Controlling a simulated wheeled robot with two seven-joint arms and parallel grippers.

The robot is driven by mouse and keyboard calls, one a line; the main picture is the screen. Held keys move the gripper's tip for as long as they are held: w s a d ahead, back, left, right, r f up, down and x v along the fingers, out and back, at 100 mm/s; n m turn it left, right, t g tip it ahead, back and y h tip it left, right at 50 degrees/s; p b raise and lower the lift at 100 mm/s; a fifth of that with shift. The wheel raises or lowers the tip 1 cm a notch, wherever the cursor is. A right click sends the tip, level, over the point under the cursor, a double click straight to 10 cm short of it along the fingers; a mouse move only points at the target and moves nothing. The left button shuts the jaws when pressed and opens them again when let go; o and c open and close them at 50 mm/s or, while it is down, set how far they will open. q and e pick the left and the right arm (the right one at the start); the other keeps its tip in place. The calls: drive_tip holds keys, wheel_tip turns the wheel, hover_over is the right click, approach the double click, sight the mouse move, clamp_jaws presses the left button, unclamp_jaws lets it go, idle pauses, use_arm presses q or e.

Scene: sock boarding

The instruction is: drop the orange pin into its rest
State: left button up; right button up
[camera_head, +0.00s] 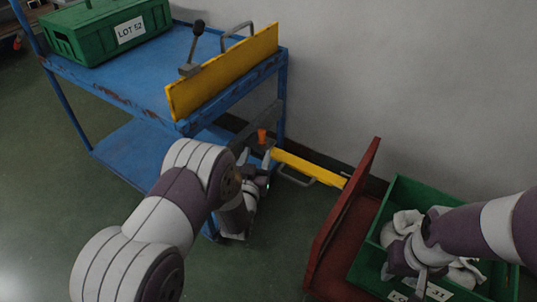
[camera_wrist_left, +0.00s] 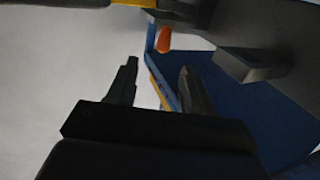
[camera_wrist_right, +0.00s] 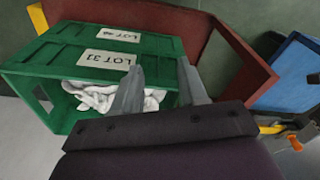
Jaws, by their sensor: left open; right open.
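The orange pin (camera_head: 262,135) stands at the lower right side of the blue cart, where a yellow bar (camera_head: 308,168) meets a dark grey part (camera_head: 252,138). It also shows in the left wrist view (camera_wrist_left: 165,39), just past my left fingertips, and small at the right in the right wrist view (camera_wrist_right: 295,143). I cannot tell how deep the pin sits or which part is its rest. My left gripper (camera_wrist_left: 157,70) is open and empty, close to the pin but apart from it. My right gripper (camera_wrist_right: 162,72) is open over the green crate of socks.
The blue cart (camera_head: 117,82) carries a green box (camera_head: 85,33) marked LOT 52 and a yellow upright panel (camera_head: 225,72) with a lever (camera_head: 197,32). A dark red board (camera_head: 343,215) stands beside the green crate (camera_head: 371,236) holding white socks (camera_head: 405,222). Green floor in front is clear.

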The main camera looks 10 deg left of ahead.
sight(261, 135)
use_arm(q)
drive_tip(key=w+b, duration=0.2)
drive_tip(key=w, duration=0.1)
drive_tip(key=w+b, duration=0.2)
drive_tip(key=w, duration=0.1)
drive_tip(key=w+a+b, duration=0.1)
drive_tip(key=w+b, duration=0.1)
drive_tip(key=w, duration=0.2)
drive_tip(key=shift+w+r, duration=0.2)
clamp_jaws()
